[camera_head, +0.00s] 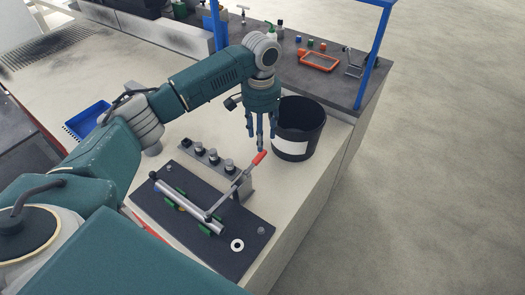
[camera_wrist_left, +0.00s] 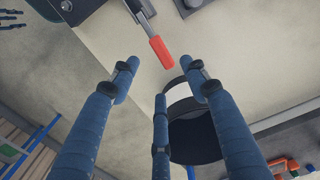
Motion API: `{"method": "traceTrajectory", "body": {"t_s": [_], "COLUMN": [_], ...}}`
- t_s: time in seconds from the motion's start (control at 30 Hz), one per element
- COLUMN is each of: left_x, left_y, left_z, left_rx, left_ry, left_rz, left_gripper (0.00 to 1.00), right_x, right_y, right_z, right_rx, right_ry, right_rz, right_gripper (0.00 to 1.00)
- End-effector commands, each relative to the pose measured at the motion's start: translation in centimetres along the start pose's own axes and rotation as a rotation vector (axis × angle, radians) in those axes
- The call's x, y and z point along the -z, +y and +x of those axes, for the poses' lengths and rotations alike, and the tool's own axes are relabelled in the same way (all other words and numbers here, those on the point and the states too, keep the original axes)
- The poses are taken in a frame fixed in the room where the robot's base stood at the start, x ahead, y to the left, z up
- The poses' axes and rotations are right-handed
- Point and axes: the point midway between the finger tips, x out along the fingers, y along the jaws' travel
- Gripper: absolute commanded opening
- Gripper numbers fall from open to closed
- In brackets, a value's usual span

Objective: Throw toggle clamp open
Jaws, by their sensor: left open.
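The toggle clamp (camera_head: 241,187) stands on a dark fixture plate (camera_head: 245,248). Its metal arm slants up to a red handle grip (camera_head: 259,158), which also shows in the wrist view (camera_wrist_left: 162,52). My left gripper (camera_head: 260,142) is open and empty, pointing down just above the red grip. In the wrist view its fingertips (camera_wrist_left: 160,78) spread near the grip, and I see no contact. Dark finger-like shapes (camera_wrist_left: 11,19) at the wrist view's top left look like my right gripper; their opening is unclear.
A black bin (camera_head: 301,146) with a white label stands close to my left gripper. A rail with several knobs (camera_head: 208,158) lies beside the plate. A blue tray (camera_head: 88,121) is at left. An orange tray (camera_head: 318,62) and blue posts (camera_head: 372,58) are at the back.

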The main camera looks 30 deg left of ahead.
Motion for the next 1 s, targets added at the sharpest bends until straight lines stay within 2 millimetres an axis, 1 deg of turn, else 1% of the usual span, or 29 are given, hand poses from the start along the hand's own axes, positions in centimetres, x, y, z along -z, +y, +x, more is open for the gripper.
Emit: {"method": "traceTrajectory", "body": {"t_s": [0.1,0.2,0.3,0.4,0.5,0.6,0.83,0.87,0.9,0.97,1.0], "left_x": [-0.1,-0.1,-0.1,0.0,0.0,0.0,0.0,0.0,0.0,0.0,0.0], "left_y": [0.0,0.0,0.0,0.0,0.1,0.1,0.1,0.1,0.1,0.1,0.1], "left_z": [2.3,4.3,6.0,7.3,8.1,8.5,8.6,8.6,8.6,8.6,8.6], "left_rx": [0.001,0.001,0.002,0.001,0.001,0.001,0.001,0.001,0.001,0.001,0.001], "left_ry": [-0.005,-0.003,-0.002,-0.001,0.0,0.001,0.001,0.001,0.001,0.001,0.002], "left_rz": [0.0,0.001,0.001,0.001,0.002,0.003,0.003,0.003,0.003,0.003,0.003], "left_gripper": [0.46,0.46,0.46,0.46,0.46,0.46,0.46,0.44,0.36,0.24,0.16], "right_x": [-0.5,-0.4,-0.3,0.1,0.4,0.6,0.6,0.6,0.6,0.6,0.6], "right_y": [0.0,0.0,0.0,0.0,0.1,0.1,0.0,0.0,0.0,-0.1,-0.1], "right_z": [-0.6,-1.0,-1.2,-1.3,-1.4,-1.4,-1.4,-1.4,-1.4,-1.4,-1.4], "right_rx": [0.0,0.001,0.0,0.0,0.0,0.0,0.0,0.0,0.001,0.001,0.002], "right_ry": [-0.008,-0.008,-0.006,-0.001,0.004,0.007,0.007,0.007,0.007,0.007,0.007], "right_rz": [0.0,0.0,0.0,-0.001,-0.001,-0.001,-0.002,-0.002,-0.002,-0.001,-0.001], "right_gripper": [0.4,0.4,0.4,0.4,0.4,0.4,0.4,0.4,0.4,0.4,0.4]}}
